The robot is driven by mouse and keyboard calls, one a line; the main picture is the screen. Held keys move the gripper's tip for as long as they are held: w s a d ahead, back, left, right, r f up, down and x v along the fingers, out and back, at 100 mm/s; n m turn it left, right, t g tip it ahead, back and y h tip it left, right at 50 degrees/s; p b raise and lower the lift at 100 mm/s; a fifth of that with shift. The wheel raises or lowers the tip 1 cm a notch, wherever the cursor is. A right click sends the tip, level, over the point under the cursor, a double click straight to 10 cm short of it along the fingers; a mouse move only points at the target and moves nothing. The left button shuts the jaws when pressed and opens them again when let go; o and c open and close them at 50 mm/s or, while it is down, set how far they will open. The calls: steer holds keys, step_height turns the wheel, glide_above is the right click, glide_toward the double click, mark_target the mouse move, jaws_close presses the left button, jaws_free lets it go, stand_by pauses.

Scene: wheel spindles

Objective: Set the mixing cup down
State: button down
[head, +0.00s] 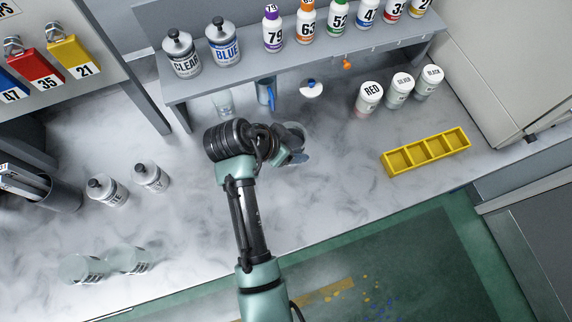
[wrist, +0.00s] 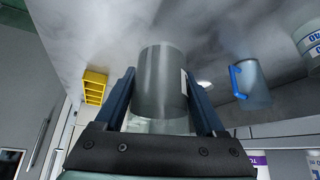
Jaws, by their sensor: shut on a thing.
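A translucent grey mixing cup (wrist: 162,85) sits between the two dark fingers of my gripper (wrist: 160,100) in the wrist view. The fingers are shut on its sides. In the head view my gripper (head: 290,146) is over the marbled counter (head: 330,190), in front of the shelf. My arm hides most of the cup there; only a pale part (head: 296,158) shows beside the gripper. I cannot tell whether the cup's base touches the counter.
A shelf (head: 300,65) holds paint tins and numbered bottles. A blue-handled jug (head: 266,92) and a clear cup (head: 222,102) stand near it. RED, silver and black jars (head: 398,92) and a yellow tray (head: 427,152) are right. Clear cups (head: 82,268) stand lower left. The counter's middle is clear.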

mark_target(290, 167)
step_height(290, 167, down, 7)
steer(key=shift+f, duration=0.15)
steer(key=shift+f, duration=0.1)
stand_by(0.3)
jaws_free()
